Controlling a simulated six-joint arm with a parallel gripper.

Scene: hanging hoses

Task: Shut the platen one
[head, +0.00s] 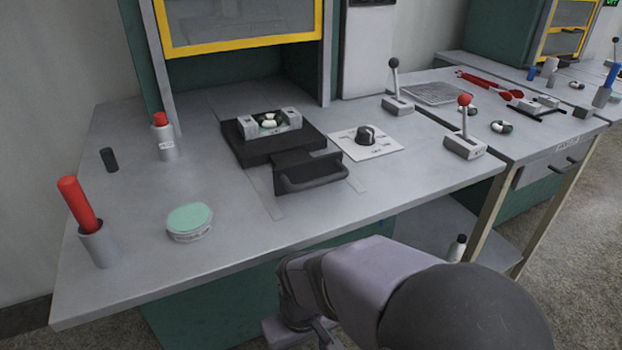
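A black sliding platen (243,152) sits on the grey bench in front of the press with the yellow-framed window. It carries a light metal fixture (291,117) holding white and dark green pieces. A black handle (312,174) sticks out from its front, above pale track strips (270,206) on the bench top. My gripper (300,334) is at the bottom of the head view, in front of the bench edge and apart from the handle. Its fingers are partly hidden and cut off by the frame, so their opening is unclear.
A knob panel (367,144) is right of the platen. A red-ball lever (464,128) and black-ball lever (395,90) stand further right. At left are a green-topped round tin (189,222), a red stick in a cup (98,243) and a red-capped bottle (164,138). The front middle is clear.

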